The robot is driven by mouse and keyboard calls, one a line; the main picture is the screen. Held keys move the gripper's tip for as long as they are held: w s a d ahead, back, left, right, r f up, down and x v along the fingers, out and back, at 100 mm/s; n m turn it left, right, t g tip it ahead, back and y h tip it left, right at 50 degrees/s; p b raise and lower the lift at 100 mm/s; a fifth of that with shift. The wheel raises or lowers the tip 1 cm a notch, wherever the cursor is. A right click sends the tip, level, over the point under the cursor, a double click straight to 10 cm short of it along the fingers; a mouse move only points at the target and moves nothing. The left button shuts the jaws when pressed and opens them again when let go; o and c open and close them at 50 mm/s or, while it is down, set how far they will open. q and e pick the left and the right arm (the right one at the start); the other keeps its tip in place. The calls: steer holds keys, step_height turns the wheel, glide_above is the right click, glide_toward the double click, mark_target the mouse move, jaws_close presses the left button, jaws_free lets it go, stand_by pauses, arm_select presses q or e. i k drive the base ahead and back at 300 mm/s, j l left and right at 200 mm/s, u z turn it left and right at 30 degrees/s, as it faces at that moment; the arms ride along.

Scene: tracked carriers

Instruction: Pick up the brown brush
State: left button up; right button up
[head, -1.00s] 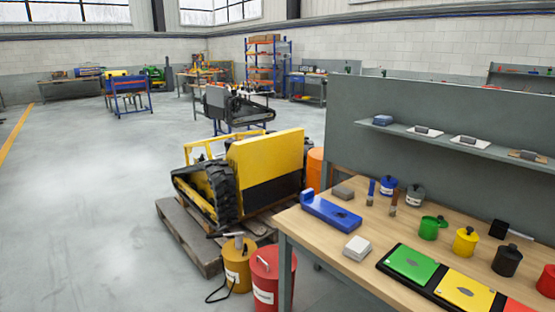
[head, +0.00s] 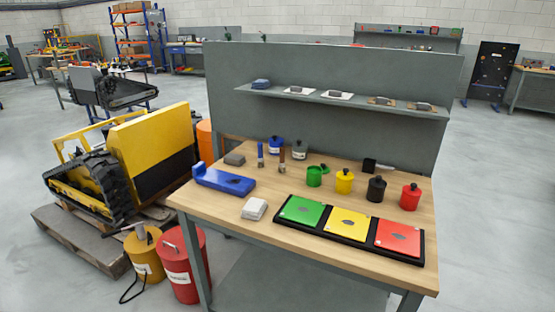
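The brown brush (head: 282,161) is near the back left of the wooden workbench (head: 330,174). It is small in the head view, and I cannot tell whether it stands or lies. A similar blue brush (head: 261,156) is just to its left. A blue can (head: 275,146) is behind them, and a grey can (head: 299,150) is behind and to the right. Neither of my grippers is in view.
A blue tool block (head: 224,181), a white block (head: 254,209) and a tray with green, yellow and red plates (head: 347,226) lie along the front. Several coloured cans line the right. A red bucket (head: 182,268) and a yellow bucket (head: 145,256) stand left of the bench.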

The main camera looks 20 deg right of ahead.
mark_target(282, 163)
steer(key=i+j+z, duration=0.15)
steer(key=z, duration=0.25)
steer(key=i+j+z, duration=0.2)
steer(key=z, duration=0.2)
steer(key=i+j+z, duration=0.1)
steer(key=j, duration=0.15)
steer(key=i+j+z, duration=0.1)
steer(key=j, duration=0.2)
steer(key=i+j+z, duration=0.1)
steer(key=i+j, duration=0.1)
steer(key=j, duration=0.25)
steer(key=i+j, duration=0.15)
steer(key=j, duration=0.15)
steer(key=i+j+z, duration=0.1)
steer(key=j, duration=0.25)
